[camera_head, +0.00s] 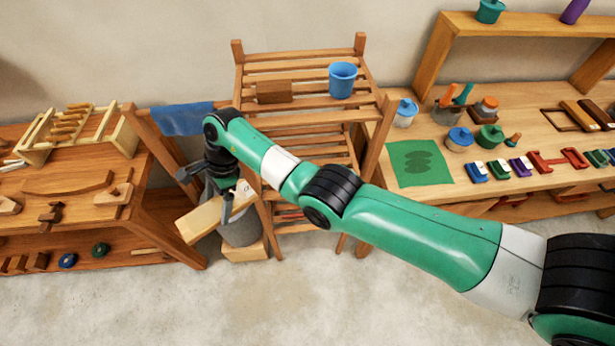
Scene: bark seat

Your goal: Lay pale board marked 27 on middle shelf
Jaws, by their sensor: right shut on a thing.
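A pale board (202,221) is held at its right end by my right gripper (229,203), which is shut on it. The board juts out to the left, slightly tilted, in the gap between the left bench and the wooden rack. I cannot read a number on it. The slatted rack's middle shelf (318,146) lies below its top shelf (308,92). My right arm crosses in front of the rack and hides much of the middle and lower shelves. The gripper is left of the rack, apart from the shelf. My left gripper is not in view.
A blue cup (342,79) and a brown block (274,91) stand on the top shelf. A grey bucket (239,232) is below the gripper. A blue cloth (184,118) hangs left of the rack. Benches with tools and jars flank the rack.

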